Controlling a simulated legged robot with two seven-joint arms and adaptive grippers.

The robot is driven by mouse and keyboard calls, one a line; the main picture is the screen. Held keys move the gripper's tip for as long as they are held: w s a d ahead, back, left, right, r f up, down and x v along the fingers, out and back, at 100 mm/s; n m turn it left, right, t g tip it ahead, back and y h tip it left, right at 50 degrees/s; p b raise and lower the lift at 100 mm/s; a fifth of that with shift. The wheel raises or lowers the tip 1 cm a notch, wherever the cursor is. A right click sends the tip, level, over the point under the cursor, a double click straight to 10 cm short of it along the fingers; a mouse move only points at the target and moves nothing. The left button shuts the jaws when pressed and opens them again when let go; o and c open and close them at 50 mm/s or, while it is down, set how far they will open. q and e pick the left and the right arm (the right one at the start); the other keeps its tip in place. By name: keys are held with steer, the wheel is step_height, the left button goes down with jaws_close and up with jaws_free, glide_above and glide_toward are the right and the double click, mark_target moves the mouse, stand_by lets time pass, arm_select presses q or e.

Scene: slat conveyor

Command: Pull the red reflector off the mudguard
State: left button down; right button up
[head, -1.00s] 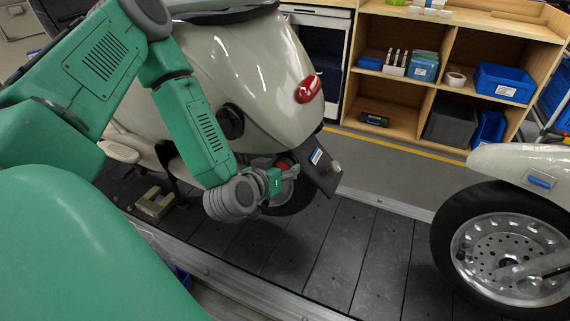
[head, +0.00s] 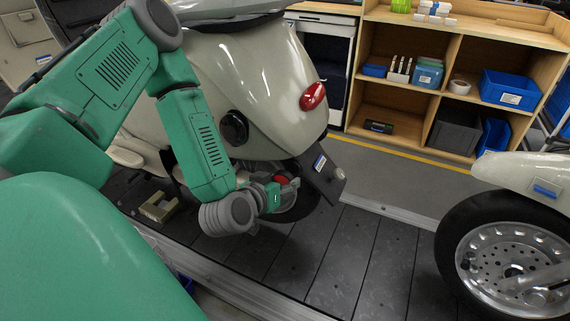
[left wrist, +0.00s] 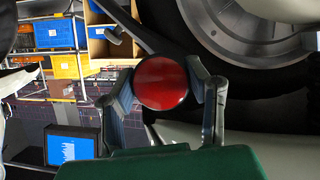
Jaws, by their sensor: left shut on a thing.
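The round red reflector (left wrist: 161,83) sits between the two fingers of my left gripper (left wrist: 163,97) in the left wrist view, one finger on each side. In the head view my left gripper (head: 283,184) is low behind the cream scooter, shut on the reflector (head: 281,180), which shows only in part. The dark mudguard (head: 326,183) with a small blue-and-white label hangs just right of the gripper. The reflector appears a little apart from it, but I cannot tell for certain whether they touch. My right gripper is not in view.
The scooter's body (head: 258,75) with a red tail light (head: 313,96) stands above my gripper on the dark slat conveyor (head: 330,255). A second scooter's wheel (head: 512,262) is at the right. A wooden shelf (head: 420,105) with bins stands behind. The slats between the scooters are clear.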

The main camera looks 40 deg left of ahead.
arm_select(q)
steer(key=s+d+p, duration=0.2)
steer(key=s, duration=0.5)
steer(key=shift+s+d, duration=0.2)
steer(key=shift+s, duration=0.15)
stand_by(0.5)
